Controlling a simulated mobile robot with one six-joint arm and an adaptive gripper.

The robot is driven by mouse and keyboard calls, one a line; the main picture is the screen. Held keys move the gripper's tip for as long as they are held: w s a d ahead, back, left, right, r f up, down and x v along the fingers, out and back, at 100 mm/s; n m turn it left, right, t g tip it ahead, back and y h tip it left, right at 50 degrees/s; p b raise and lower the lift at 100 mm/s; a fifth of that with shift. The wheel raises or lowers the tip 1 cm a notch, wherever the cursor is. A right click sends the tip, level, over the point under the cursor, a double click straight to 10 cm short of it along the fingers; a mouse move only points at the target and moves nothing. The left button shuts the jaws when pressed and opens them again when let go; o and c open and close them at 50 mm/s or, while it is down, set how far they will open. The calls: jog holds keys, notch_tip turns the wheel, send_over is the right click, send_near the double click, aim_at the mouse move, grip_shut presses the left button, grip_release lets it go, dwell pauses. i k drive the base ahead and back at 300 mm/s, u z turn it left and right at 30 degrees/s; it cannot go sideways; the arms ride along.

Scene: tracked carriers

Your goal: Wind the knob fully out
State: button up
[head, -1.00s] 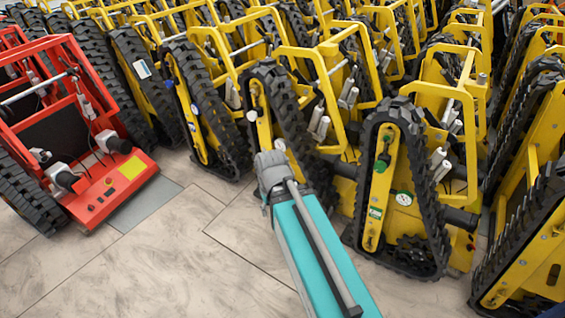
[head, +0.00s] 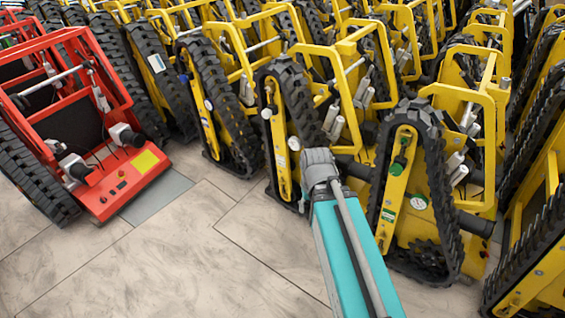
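A small dark green knob (head: 397,168) shows on the yellow side plate of a tracked carrier (head: 405,140) right of the centre. It is too small to tell how far it is wound. My gripper's fingers do not show. Nothing visible touches the knob.
Yellow tracked carriers (head: 215,110) stand packed in rows behind and to both sides. A red carrier (head: 125,185) stands at the left, with a yellow square on its front. The tiled floor (head: 190,250) in the front left is clear. Another yellow carrier (head: 535,285) is close at the lower right.

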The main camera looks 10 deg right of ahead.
aim_at(267, 113)
jog(key=u, duration=0.05)
jog(key=i, duration=1)
jog(key=z, duration=0.05)
